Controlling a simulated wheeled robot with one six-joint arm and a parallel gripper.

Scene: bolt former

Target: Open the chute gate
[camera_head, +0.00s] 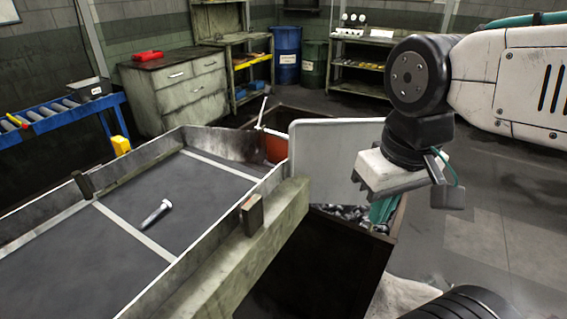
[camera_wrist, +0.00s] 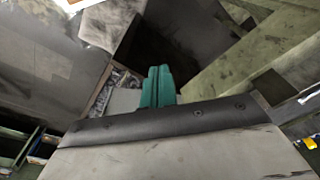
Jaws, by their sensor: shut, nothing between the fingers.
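The chute (camera_head: 115,245) is a grey, low-walled trough running from the lower left to the middle, with one silver bolt (camera_head: 156,213) lying on its floor. A pale grey plate (camera_head: 340,150), which looks like the gate, stands upright at the chute's far right end. A red part (camera_head: 275,147) and a thin white lever (camera_head: 262,113) are beside its left edge. My gripper (camera_head: 384,210) points down to the right of the plate, apart from the lever. Its teal fingers are together and empty in the wrist view (camera_wrist: 157,86).
A dark open bin (camera_head: 345,270) holding metal pieces is below the plate and my gripper. A thick beam (camera_head: 265,245) runs along the chute's near side. A drawer cabinet (camera_head: 180,90), shelves and drums stand behind. The floor at right is mostly open.

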